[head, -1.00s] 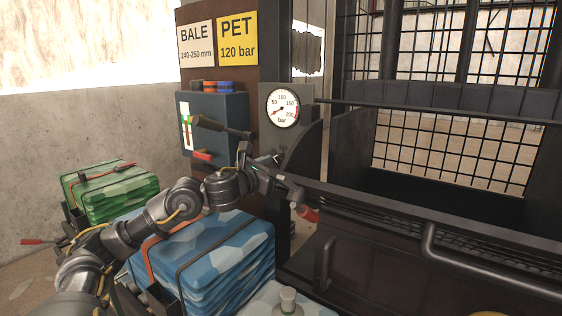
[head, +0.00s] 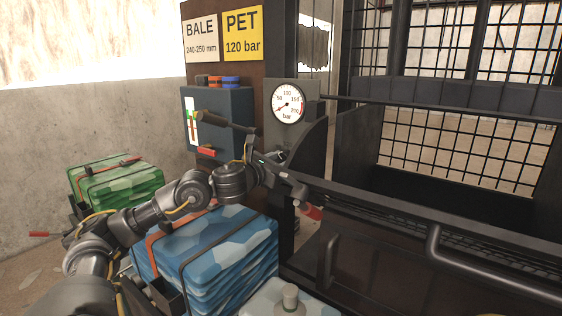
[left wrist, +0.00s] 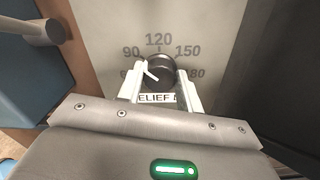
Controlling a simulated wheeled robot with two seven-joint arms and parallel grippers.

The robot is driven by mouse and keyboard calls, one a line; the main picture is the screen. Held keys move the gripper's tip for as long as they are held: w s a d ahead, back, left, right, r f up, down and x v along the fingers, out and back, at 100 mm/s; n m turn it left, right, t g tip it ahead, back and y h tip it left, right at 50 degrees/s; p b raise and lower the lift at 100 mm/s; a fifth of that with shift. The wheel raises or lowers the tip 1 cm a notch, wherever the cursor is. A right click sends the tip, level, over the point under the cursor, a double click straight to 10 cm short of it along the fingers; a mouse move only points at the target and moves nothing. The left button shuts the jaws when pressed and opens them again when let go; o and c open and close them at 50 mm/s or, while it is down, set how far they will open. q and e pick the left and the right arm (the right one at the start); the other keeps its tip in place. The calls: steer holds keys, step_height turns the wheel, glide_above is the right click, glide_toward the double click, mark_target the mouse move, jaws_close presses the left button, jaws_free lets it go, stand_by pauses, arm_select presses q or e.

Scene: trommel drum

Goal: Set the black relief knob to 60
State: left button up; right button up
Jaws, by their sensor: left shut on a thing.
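The black relief knob (left wrist: 160,69) sits on a grey panel in the left wrist view, with a white pointer mark on its left part. Printed numbers 90, 120, 150 and 180 ring it; the 60 at the lower left is partly hidden by a finger. The mark lies on the left side, but its exact reading is hard to tell. My left gripper (left wrist: 160,84) has one finger on each side of the knob and is shut on it. In the head view my left gripper (head: 281,160) is at the panel below the gauge and hides the knob. My right gripper is not in view.
A round pressure gauge (head: 287,104) is above the knob, its needle low. A blue box (head: 225,110) with a dark lever stands left of it. Blue (head: 220,255) and green (head: 115,183) strapped bales lie below and left. A dark rail runs right of my gripper.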

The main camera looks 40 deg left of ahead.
arm_select(q)
steer(key=shift+n, duration=0.4)
steer(key=n, duration=0.3)
steer(key=shift+a+n+b, duration=0.1)
steer(key=shift+n+b, duration=0.25)
steer(key=shift+n, duration=0.05)
steer(key=n, duration=0.3)
steer(key=shift+n, duration=1.1)
steer(key=shift+r, duration=0.1)
steer(key=o, duration=1)
steer(key=shift+w, duration=0.1)
